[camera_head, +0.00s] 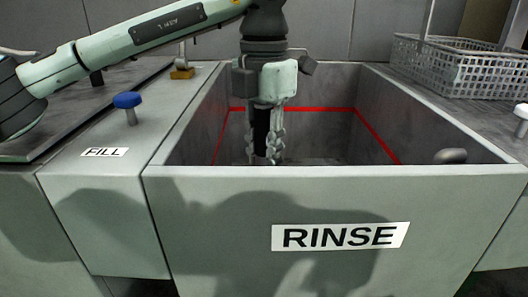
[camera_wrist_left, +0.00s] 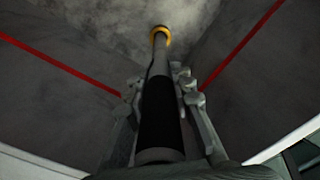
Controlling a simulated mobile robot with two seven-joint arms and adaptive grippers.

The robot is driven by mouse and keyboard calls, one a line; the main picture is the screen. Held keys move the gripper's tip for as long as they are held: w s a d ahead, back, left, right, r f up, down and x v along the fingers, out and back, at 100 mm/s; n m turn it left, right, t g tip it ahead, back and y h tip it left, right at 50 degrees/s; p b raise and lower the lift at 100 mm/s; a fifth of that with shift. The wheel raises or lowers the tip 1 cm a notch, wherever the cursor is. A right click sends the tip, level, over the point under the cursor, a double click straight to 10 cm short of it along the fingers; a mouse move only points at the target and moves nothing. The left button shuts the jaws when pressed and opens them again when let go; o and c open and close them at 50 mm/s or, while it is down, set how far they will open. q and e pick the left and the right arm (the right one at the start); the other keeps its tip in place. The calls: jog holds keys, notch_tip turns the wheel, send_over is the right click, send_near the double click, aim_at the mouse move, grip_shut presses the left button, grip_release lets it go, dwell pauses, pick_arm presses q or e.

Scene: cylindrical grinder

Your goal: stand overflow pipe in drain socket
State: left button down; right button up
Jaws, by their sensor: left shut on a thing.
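The overflow pipe (camera_wrist_left: 161,110) is a tube with a dark sleeve and lighter grey parts. My left gripper (camera_head: 267,158) points down inside the rinse tank, with its fingers shut on the pipe; the fingers also show on both sides of the pipe in the left wrist view. The pipe looks roughly upright. In the left wrist view its far end lines up with a yellow ring (camera_wrist_left: 160,30) on the tank floor, which looks like the drain socket. I cannot tell whether the end is inside the ring or above it. The head view hides the ring. My right gripper is not in view.
The rinse tank (camera_head: 230,222) has high grey walls and a red line around its inside. A wire basket (camera_head: 462,66) stands on the right deck. A blue knob (camera_head: 127,100) stands at the left by the FILL label, and a grey fitting (camera_head: 451,156) at the tank's front right.

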pick_arm(q)
jog(key=shift+f, duration=0.3)
jog(key=c, duration=1.2)
grip_release()
jog(key=o, duration=0.4)
jog(key=shift+o, duration=0.2)
jog(key=shift+r+p, duration=3.1)
jog(key=shift+r, duration=1.9)
